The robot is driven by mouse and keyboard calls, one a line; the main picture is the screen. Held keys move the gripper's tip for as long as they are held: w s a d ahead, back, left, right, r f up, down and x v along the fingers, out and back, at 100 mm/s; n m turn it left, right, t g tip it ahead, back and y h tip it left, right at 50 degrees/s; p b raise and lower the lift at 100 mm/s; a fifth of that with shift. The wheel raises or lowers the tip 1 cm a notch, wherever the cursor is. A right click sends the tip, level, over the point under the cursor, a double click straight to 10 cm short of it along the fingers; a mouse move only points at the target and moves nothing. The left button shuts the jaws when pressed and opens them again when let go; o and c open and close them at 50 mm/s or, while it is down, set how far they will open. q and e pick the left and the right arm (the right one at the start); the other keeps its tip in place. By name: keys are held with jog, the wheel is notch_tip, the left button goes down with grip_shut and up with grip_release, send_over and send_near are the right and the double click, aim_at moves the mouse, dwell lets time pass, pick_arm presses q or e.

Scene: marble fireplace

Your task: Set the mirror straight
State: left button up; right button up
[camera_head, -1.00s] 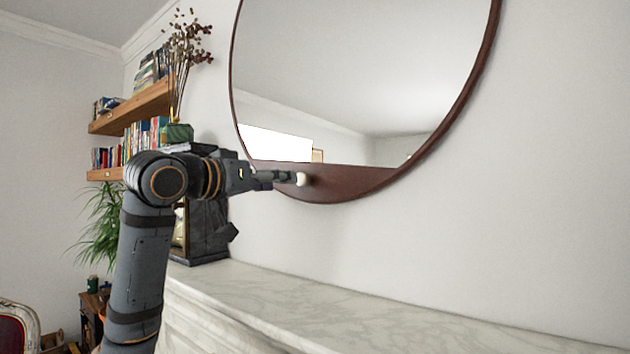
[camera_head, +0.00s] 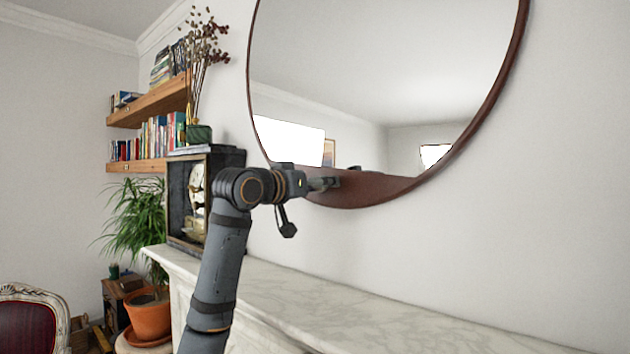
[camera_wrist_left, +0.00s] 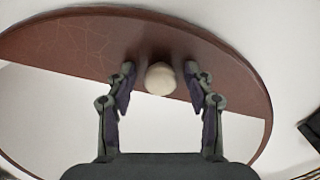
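The round mirror (camera_head: 390,60) hangs on the wall in a dark red-brown frame with a broad wooden segment (camera_head: 390,187) along its bottom. In the left wrist view, the segment's straight edge slopes down to the right relative to my gripper. A round cream knob (camera_wrist_left: 160,79) sits on this wood; in the head view it is hidden behind my gripper. My left gripper (camera_head: 338,182) is at the wooden segment. In the wrist view its fingers (camera_wrist_left: 160,70) are apart, one on each side of the knob, with small gaps visible. My right gripper is out of view.
The white marble mantel (camera_head: 350,310) runs below the mirror and is clear towards the right. A dark-cased clock (camera_head: 196,200) stands at its left end, with a vase of dried stems (camera_head: 199,133) on top. Bookshelves (camera_head: 150,105), a potted plant (camera_head: 149,315) and a chair (camera_head: 30,320) are at left.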

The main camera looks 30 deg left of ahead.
aim_at(364, 187)
pick_arm(q)
jog(key=shift+s, duration=0.1)
grip_shut()
jog(key=shift+d, duration=0.1)
jog(key=shift+n, duration=0.6)
jog(key=d+p, duration=0.1)
jog(key=d, duration=0.2)
jog(key=d+p, duration=0.1)
jog(key=d, duration=0.2)
jog(key=d+p, duration=0.1)
jog(key=d, duration=0.2)
jog(key=shift+s+d+f, duration=0.1)
jog(key=shift+s+d, duration=0.25)
jog(key=shift+s, duration=0.05)
jog(key=shift+a, duration=0.1)
grip_release()
jog(key=shift+f, duration=0.1)
jog(key=shift+o, duration=0.3)
